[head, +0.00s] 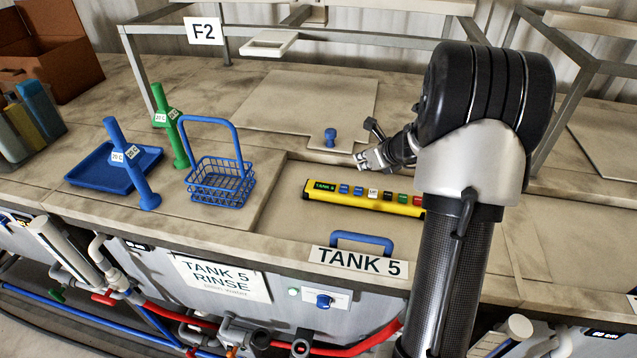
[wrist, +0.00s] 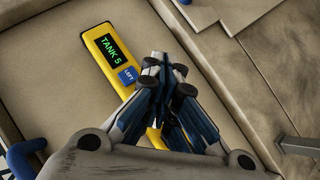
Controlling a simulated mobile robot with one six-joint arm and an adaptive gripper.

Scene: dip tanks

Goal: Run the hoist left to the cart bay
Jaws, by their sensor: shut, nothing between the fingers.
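A yellow hoist pendant (head: 362,197) lies on the tank 5 lid and shows in the wrist view too (wrist: 101,37). Its green display (head: 324,187) reads TANK 5. A row of coloured buttons runs along it. In the wrist view the blue button nearest the display (wrist: 128,75) is lettered LEFT. My gripper (head: 362,162) is shut and empty, above the pendant in the head view. In the wrist view its fingertips (wrist: 163,70) appear beside the LEFT button and hide the other buttons. A pale fitting under the rail (head: 269,43) may be part of the hoist.
A blue lid handle (head: 362,238) is in front of the pendant; a blue knob (head: 331,137) stands behind. Rail legs rise behind.

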